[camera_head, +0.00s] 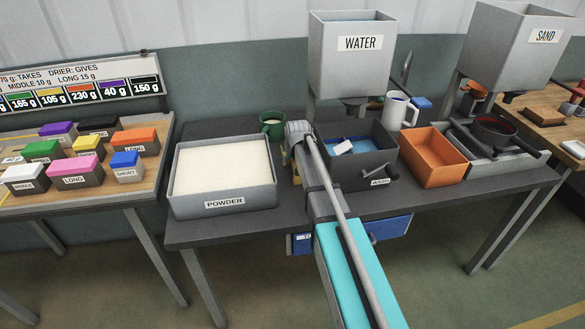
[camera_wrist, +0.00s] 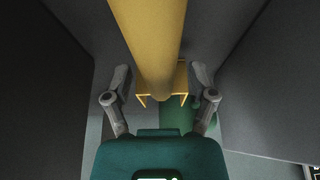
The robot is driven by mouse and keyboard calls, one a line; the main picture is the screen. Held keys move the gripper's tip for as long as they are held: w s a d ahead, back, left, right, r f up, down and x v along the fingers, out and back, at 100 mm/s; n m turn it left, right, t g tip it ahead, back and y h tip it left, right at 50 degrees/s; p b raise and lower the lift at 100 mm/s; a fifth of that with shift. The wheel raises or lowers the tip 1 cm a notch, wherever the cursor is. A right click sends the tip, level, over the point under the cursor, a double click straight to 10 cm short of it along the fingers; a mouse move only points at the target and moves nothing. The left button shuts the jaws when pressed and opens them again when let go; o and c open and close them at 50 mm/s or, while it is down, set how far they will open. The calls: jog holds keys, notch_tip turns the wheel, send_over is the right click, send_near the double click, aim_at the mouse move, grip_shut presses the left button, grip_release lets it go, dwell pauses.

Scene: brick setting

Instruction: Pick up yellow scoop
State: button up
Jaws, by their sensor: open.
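The yellow scoop (camera_wrist: 152,40) fills the upper middle of the wrist view, its long yellow part running down from the top edge to a bracket-like yellow end. My gripper (camera_wrist: 161,88) is open, with one grey finger on each side of the yellow piece and visible gaps between. In the head view, my gripper (camera_head: 300,150) is between the powder box and the wash box. Only slivers of yellow (camera_head: 297,168) show beside it there; my arm hides the rest.
The powder box (camera_head: 223,203) stands close on the left, and the dark wash box (camera_head: 355,183) close on the right. A green mug (camera_head: 272,124) is just behind my gripper. An orange bin (camera_head: 433,174) and a white mug (camera_head: 402,112) stand farther right. Space between the boxes is narrow.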

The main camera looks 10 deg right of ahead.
dwell(0.6)
grip_shut()
